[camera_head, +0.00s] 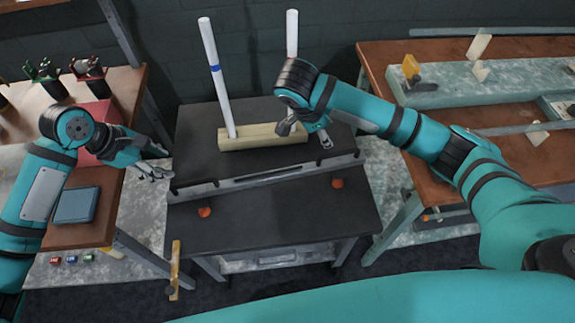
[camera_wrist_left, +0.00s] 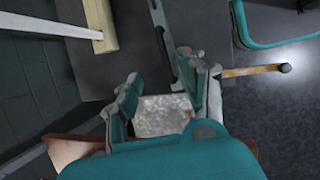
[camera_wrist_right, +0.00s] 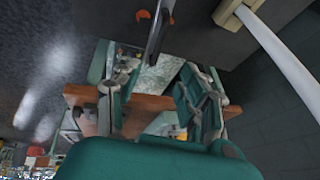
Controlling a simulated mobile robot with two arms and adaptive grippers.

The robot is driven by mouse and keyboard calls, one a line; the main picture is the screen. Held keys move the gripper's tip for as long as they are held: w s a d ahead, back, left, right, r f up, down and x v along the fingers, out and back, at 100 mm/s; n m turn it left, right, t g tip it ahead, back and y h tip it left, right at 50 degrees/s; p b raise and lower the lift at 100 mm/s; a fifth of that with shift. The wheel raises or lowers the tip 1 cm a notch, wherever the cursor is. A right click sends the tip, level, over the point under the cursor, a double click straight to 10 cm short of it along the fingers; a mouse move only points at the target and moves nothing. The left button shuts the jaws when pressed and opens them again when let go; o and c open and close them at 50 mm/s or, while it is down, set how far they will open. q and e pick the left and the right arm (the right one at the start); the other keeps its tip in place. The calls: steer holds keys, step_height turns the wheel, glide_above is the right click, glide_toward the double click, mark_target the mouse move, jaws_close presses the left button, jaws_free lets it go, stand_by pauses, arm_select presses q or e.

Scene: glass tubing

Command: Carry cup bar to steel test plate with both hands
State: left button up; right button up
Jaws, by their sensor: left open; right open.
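A long dark grey bar (camera_head: 265,178), which I take for the cup bar, lies across the dark work table. It also shows in the left wrist view (camera_wrist_left: 171,45) and the right wrist view (camera_wrist_right: 156,32). Two small orange round pieces (camera_head: 204,212) (camera_head: 337,183) are just in front of it. My left gripper (camera_head: 158,172) is open and empty, just off the bar's left end. My right gripper (camera_head: 325,140) is open and empty, just behind the bar's right end. I cannot tell for certain which surface is the steel test plate.
A wooden block (camera_head: 262,136) behind the bar holds two upright white tubes (camera_head: 215,75) (camera_head: 292,35), close to my right arm. A brown bench (camera_head: 385,60) with a pale slab (camera_head: 495,82) stands at right. A left bench (camera_head: 90,228) carries a blue-grey box (camera_head: 77,205).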

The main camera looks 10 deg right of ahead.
mark_target(198, 181)
arm_select(q)
steer(key=x, duration=1.6)
steer(key=shift+a+f, duration=0.25)
steer(key=shift+f, duration=0.3)
arm_select(e)
steer(key=x, duration=1.6)
steer(key=shift+a+f, duration=0.2)
steer(key=shift+f, duration=0.15)
arm_select(q)
jaws_close()
arm_select(e)
jaws_close()
